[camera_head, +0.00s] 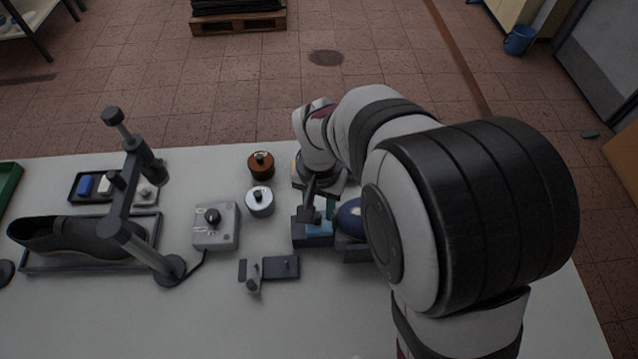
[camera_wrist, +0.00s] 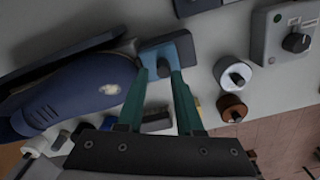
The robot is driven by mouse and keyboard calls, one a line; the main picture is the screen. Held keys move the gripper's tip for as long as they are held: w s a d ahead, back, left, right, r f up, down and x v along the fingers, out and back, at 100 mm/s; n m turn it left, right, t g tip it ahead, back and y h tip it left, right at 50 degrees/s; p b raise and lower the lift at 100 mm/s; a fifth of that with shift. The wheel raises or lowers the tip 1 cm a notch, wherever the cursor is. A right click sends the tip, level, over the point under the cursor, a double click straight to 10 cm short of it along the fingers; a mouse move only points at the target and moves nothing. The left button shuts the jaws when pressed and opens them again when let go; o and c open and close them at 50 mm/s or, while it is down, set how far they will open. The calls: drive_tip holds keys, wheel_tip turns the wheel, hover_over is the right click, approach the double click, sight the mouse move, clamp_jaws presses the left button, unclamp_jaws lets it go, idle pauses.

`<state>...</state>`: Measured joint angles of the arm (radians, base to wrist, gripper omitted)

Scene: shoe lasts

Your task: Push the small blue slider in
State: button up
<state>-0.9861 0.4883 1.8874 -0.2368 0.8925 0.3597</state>
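A small light-blue slider (camera_head: 320,228) sits on a dark block on the table, just left of a blue shoe last (camera_head: 350,218). In the wrist view the slider (camera_wrist: 158,54) is ahead of my fingertips, with the dark blue block around its right end. My gripper (camera_wrist: 162,76) has two green fingers with a visible gap between their tips. The tips are over the near edge of the slider; I cannot tell whether they touch it. In the head view my gripper (camera_head: 328,210) is partly hidden by my arm.
A grey box with a black knob (camera_head: 215,226), a silver cylinder (camera_head: 260,201) and a brown cylinder (camera_head: 261,166) stand left of the slider. A dark bracket (camera_head: 270,269) lies in front. A dark shoe (camera_head: 70,238) and a post stand farther left.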

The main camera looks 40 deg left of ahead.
sight(319, 215)
wheel_tip(319, 215, up, 14)
drive_tip(key=d+r+m, duration=0.1)
drive_tip(key=d+m, duration=0.5)
drive_tip(key=d, duration=1.4)
drive_tip(key=s+d+f+m+y, duration=0.1)
drive_tip(key=s+d+f+m, duration=0.2)
drive_tip(key=s+d, duration=0.5)
drive_tip(key=shift+s+d+f+m+y, duration=0.25)
drive_tip(key=shift+f+m+y, duration=0.15)
drive_tip(key=shift+m, duration=0.2)
